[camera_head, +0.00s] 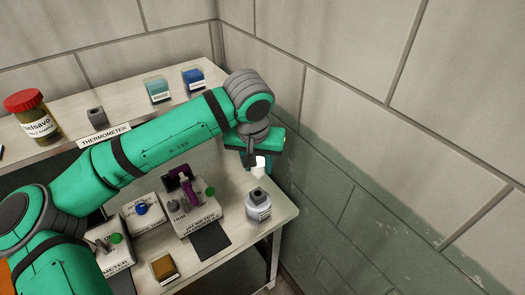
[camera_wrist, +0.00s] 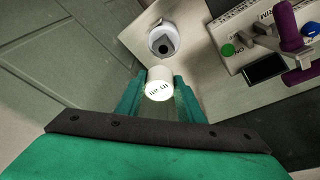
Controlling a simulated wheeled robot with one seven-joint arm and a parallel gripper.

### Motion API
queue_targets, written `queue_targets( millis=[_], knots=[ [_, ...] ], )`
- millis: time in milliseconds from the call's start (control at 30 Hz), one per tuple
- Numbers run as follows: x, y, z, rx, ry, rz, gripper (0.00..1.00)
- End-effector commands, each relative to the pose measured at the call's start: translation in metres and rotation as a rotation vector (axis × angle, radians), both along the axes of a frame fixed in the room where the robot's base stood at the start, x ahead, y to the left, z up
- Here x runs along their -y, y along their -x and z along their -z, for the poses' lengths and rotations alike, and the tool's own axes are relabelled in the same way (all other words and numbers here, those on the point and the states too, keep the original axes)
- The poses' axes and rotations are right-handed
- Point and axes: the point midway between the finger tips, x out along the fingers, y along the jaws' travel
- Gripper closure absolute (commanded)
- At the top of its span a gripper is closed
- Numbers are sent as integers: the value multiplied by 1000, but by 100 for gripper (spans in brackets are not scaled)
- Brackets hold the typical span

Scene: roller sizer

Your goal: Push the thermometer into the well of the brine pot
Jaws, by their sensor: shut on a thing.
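My gripper (camera_head: 256,160) is shut on the thermometer, of which a white cylindrical head (camera_wrist: 159,83) with small dark print shows between the fingers in the wrist view. In the head view it is a small pale piece (camera_head: 258,168) under the gripper. Any stem below the head is hidden. The brine pot (camera_head: 258,209) is a pale grey round pot with a label and a dark top, near the table's right corner. In the wrist view the pot (camera_wrist: 162,31) lies beyond the thermometer, with a dark round well opening in its top. The thermometer appears above the pot, apart from it.
A meter with a purple clamp (camera_head: 184,184) and green knob stands left of the pot, with a dark mat (camera_head: 210,240) before it. A shelf (camera_head: 60,157) behind holds a red-lidded jar (camera_head: 33,117) and small boxes. The wall is close on the right.

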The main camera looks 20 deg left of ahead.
Motion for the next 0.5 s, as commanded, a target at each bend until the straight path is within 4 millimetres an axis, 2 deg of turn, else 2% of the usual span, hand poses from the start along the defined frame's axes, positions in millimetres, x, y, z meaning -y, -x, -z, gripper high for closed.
queue_targets(
  millis=[100, 500],
  knots=[
    [-3, 6, -1, 0, -1, -5, 88],
    [-3, 7, 1, -2, 4, -6, 88]
  ],
)
